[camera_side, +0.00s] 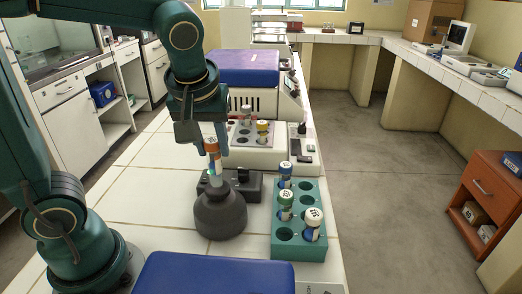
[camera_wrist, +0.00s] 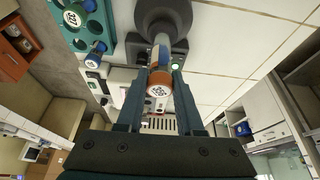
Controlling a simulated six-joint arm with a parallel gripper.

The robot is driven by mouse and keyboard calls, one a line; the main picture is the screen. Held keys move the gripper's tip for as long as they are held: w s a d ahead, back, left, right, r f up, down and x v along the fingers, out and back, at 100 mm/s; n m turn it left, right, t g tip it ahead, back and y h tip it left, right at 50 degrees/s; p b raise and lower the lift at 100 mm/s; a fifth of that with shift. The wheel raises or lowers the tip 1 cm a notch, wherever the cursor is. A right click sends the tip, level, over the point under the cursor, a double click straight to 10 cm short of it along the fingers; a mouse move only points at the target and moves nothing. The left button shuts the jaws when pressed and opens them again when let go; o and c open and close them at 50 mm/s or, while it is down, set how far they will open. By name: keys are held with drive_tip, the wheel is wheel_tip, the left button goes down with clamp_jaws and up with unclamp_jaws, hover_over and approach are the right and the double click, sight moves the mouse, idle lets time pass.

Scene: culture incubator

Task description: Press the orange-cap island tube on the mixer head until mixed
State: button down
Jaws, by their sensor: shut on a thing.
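The orange-cap tube (camera_side: 213,158) is upright over the dark grey vortex mixer (camera_side: 220,215). Its lower end is at the mixer head and appears to touch it, though exact contact is hard to tell. My gripper (camera_wrist: 156,78) is shut on the tube near its orange cap (camera_wrist: 159,84), with one finger on each side in the wrist view. In the wrist view the mixer (camera_wrist: 163,14) lies beyond the tube, at the top of the picture.
A teal rack (camera_side: 283,250) with several capped tubes stands just right of the mixer. A dark device (camera_side: 243,184) sits behind it. A white machine with a tube block (camera_side: 268,150) is farther back. A blue-topped box (camera_side: 215,273) is in front.

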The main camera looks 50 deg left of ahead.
drive_tip(key=shift+f, duration=0.6)
idle(0.4)
idle(3.3)
drive_tip(key=shift+r, duration=3)
